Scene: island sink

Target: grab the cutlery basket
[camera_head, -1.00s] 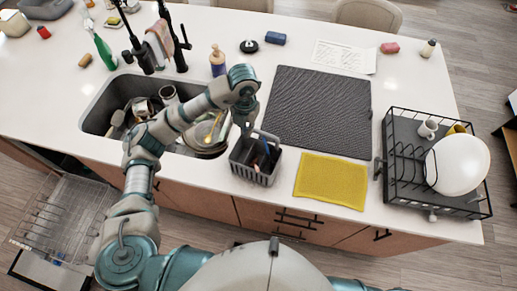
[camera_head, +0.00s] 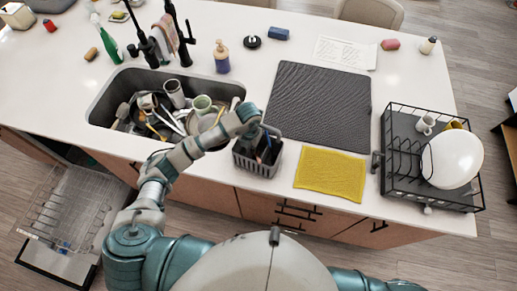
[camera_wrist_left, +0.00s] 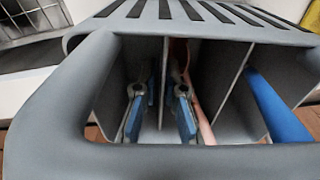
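The grey cutlery basket (camera_head: 258,165) stands on the counter's front edge, between the sink and the yellow cloth. My left gripper (camera_head: 265,143) reaches down into it from above. In the left wrist view the basket (camera_wrist_left: 215,60) shows its slotted wall, thin dividers and thick handle bar across the front. The two blue-padded fingers of my left gripper (camera_wrist_left: 160,112) are apart inside the basket, one on each side of a divider. I see no clear contact with the divider. A blue utensil (camera_wrist_left: 275,105) stands in the right compartment. My right gripper is out of view.
The sink (camera_head: 105,100) with cups and dishes lies left of the basket. A dark drying mat (camera_head: 318,105) is behind, and the yellow cloth (camera_head: 330,174) to the right. A black dish rack (camera_head: 400,190) stands far right. An open dishwasher rack (camera_head: 70,210) is lower left.

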